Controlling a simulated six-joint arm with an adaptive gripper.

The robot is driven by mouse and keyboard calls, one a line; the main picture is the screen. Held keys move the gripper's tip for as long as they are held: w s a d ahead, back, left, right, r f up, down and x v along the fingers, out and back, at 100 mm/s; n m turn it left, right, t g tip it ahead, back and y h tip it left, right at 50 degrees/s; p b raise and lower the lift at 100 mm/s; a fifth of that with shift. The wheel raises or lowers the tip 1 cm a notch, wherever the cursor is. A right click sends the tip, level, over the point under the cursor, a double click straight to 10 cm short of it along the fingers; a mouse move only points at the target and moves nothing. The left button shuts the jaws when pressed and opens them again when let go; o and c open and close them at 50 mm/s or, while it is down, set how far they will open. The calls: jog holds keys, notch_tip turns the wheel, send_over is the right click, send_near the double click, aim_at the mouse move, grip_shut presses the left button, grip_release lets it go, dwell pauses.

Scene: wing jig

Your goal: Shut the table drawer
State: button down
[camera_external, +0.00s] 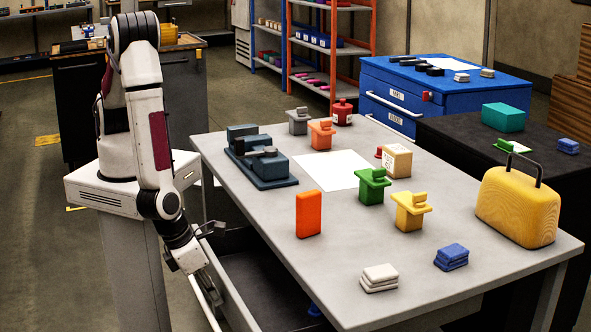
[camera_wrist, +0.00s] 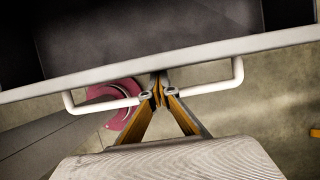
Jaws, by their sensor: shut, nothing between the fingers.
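The table drawer (camera_external: 234,298) is pulled out from the left side of the grey table, its dark inside showing. In the wrist view its light front edge (camera_wrist: 110,78) crosses the picture, with the dark interior above it. A white bar handle (camera_wrist: 210,87) stands out from the front. My gripper (camera_wrist: 159,90) is shut, its fingertips together at the middle of the handle and overlapping the bar in the picture. I cannot tell whether they touch it. In the external view my gripper (camera_external: 202,272) points down beside the drawer front.
The table (camera_external: 330,270) carries a dark vise-like fixture (camera_external: 262,165), an orange block (camera_external: 309,214), green and yellow blocks and a yellow case (camera_external: 518,207). A blue item (camera_external: 314,310) shows low by the drawer. A blue cabinet (camera_external: 440,92) stands behind.

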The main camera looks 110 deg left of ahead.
send_over(267, 306)
dwell(0.5)
jog(key=shift+r, duration=0.1)
jog(key=v, duration=0.9)
jog(key=shift+r, duration=0.4)
jog(key=shift+s+d, duration=0.1)
jog(key=shift+d, duration=0.1)
dwell(0.4)
